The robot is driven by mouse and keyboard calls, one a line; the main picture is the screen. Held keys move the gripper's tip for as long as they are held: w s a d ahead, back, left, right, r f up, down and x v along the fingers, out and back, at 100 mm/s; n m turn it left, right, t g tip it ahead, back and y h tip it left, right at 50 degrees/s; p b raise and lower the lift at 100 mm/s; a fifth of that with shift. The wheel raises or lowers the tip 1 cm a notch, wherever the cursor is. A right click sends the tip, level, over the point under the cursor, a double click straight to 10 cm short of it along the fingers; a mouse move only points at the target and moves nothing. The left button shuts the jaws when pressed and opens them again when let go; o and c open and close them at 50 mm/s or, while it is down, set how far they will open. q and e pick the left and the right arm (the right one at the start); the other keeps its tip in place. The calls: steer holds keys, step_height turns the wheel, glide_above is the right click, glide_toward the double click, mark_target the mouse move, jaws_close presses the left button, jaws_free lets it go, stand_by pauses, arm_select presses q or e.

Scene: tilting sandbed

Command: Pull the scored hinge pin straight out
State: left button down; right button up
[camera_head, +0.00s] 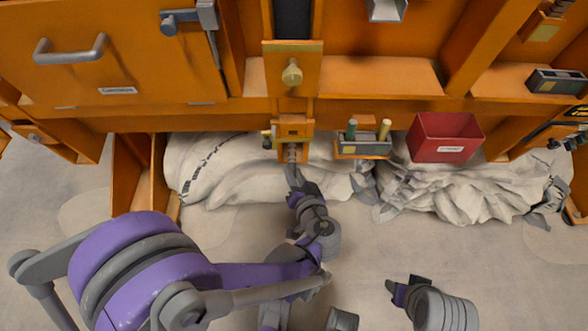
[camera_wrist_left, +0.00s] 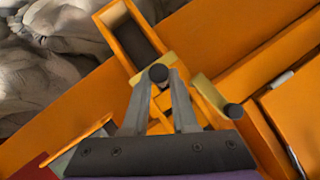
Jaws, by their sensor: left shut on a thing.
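The orange hinge block (camera_head: 293,127) is on the front of the orange frame, with a ringed, grey pin (camera_head: 292,153) at its near side. My left gripper (camera_head: 292,171) reaches up to this pin from below. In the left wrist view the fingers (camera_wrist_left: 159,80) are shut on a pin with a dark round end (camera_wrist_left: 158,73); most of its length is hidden. A second dark round end (camera_wrist_left: 233,110) shows to the right, apart from the fingers. My right gripper (camera_head: 406,287) is low on the right, away from the block; its opening is unclear.
A small tray (camera_head: 362,156) with two upright cylinders and a red bin (camera_head: 443,152) stand right of the block. Pale crumpled bags (camera_head: 225,178) lie below. A brass knob (camera_head: 292,74) sits above. The floor in front is mostly clear.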

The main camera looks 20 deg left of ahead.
arm_select(q)
steer(key=shift+s, duration=0.1)
steer(key=s, duration=0.2)
steer(key=shift+s+d+f, duration=0.25)
steer(key=shift+s+d, duration=0.1)
steer(key=shift+d, duration=0.05)
